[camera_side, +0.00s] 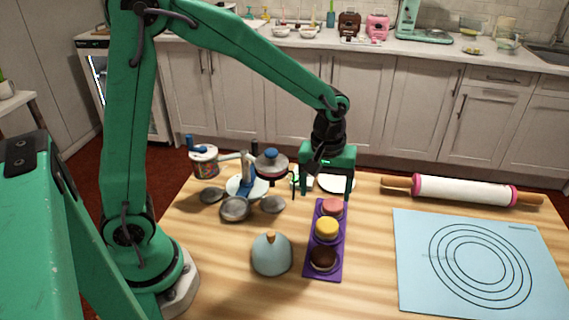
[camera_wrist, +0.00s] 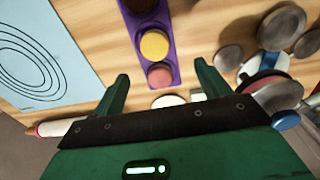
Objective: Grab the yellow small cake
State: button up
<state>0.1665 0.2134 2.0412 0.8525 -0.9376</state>
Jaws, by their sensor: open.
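The yellow small cake (camera_side: 327,228) sits in the middle of a purple tray (camera_side: 312,262), between a pink cake (camera_side: 332,207) and a dark brown cake (camera_side: 323,258). In the wrist view the yellow cake (camera_wrist: 155,45) lies ahead of the fingers, with the pink cake (camera_wrist: 160,76) nearer to them. My gripper (camera_side: 335,190) is above the far end of the tray, beyond the pink cake in the side view. Its fingers point down, open and apart, with nothing between them. In the wrist view my gripper (camera_wrist: 162,78) spans the line of the cakes.
A blue-grey dome with a wooden knob (camera_side: 271,256) stands left of the tray. Several small pans and stands (camera_side: 235,208) cluster behind it. A rolling pin (camera_side: 465,190) lies at the back right, and a light blue mat (camera_side: 410,285) is to the right. Bare wood separates tray and mat.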

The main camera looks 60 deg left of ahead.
aim_at(327, 225)
jog(key=shift+w+d+f+n+g, duration=0.1)
jog(key=shift+w+d+f+n, duration=0.1)
jog(key=shift+f, duration=0.3)
jog(key=shift+w+d+f+n+g, duration=0.1)
jog(key=shift+w+f+n, duration=0.1)
jog(key=shift+f, duration=0.25)
jog(key=shift+w+d+f+n+g, duration=0.1)
jog(key=shift+w+d+f, duration=0.1)
jog(key=shift+f, duration=0.3)
jog(key=shift+f, duration=0.1)
jog(key=shift+f, duration=1.2)
jog(key=shift+f, duration=0.1)
jog(key=shift+s+f, duration=0.15)
jog(key=shift+f, duration=2.35)
jog(key=c, duration=1.1)
